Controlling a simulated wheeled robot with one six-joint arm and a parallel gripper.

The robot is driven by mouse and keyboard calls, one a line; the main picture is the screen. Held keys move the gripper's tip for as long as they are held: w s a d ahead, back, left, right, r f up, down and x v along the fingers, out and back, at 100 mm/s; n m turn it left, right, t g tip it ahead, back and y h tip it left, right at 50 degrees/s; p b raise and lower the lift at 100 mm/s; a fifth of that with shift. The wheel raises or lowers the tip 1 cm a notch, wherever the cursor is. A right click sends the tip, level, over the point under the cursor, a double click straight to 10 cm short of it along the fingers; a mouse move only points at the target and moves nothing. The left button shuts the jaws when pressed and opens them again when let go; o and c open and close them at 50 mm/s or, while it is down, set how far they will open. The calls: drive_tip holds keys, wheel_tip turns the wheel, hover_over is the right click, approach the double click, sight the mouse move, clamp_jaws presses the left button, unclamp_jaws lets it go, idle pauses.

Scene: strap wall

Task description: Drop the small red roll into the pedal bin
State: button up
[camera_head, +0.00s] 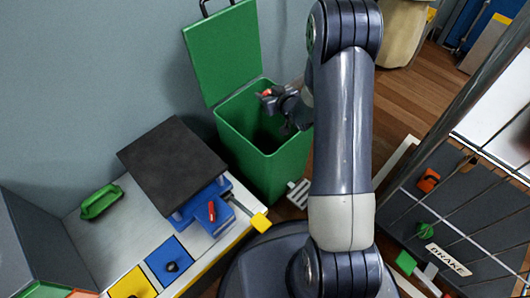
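The green pedal bin (285,168) stands against the wall with its lid (222,48) raised and its mouth open. My gripper (268,96) is above the bin's mouth, near its back right part. A small red thing, which looks like the small red roll (265,93), shows at the fingertips. The gripper appears shut on it, though the fingers are small and partly hidden by my arm. The bin's pedal (298,192) is at its front right; the bin's inside is dark.
A bench (120,245) at left holds a dark slab (172,160), a blue vice (207,213) with a red part, and a green handle (101,202). A strap panel (465,215) stands at right. A beige container (402,32) is behind on wooden floor.

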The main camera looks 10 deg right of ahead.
drive_tip(key=o, duration=0.5)
drive_tip(key=p+v, duration=0.2)
drive_tip(key=v, duration=0.9)
drive_tip(key=shift+w+f, duration=0.1)
drive_tip(key=shift+w, duration=0.05)
drive_tip(key=b+x, duration=0.2)
drive_tip(key=x, duration=0.7)
drive_tip(key=shift+w+a+f, duration=0.15)
drive_tip(key=shift+w+f, duration=0.1)
drive_tip(key=shift+w+a+r, duration=0.2)
drive_tip(key=shift+w, duration=0.4)
wheel_tip(320, 180, up, 4)
drive_tip(key=p, duration=0.3)
drive_tip(key=shift+s, duration=0.1)
drive_tip(key=shift+r+p, duration=0.55)
drive_tip(key=shift+r, duration=0.1)
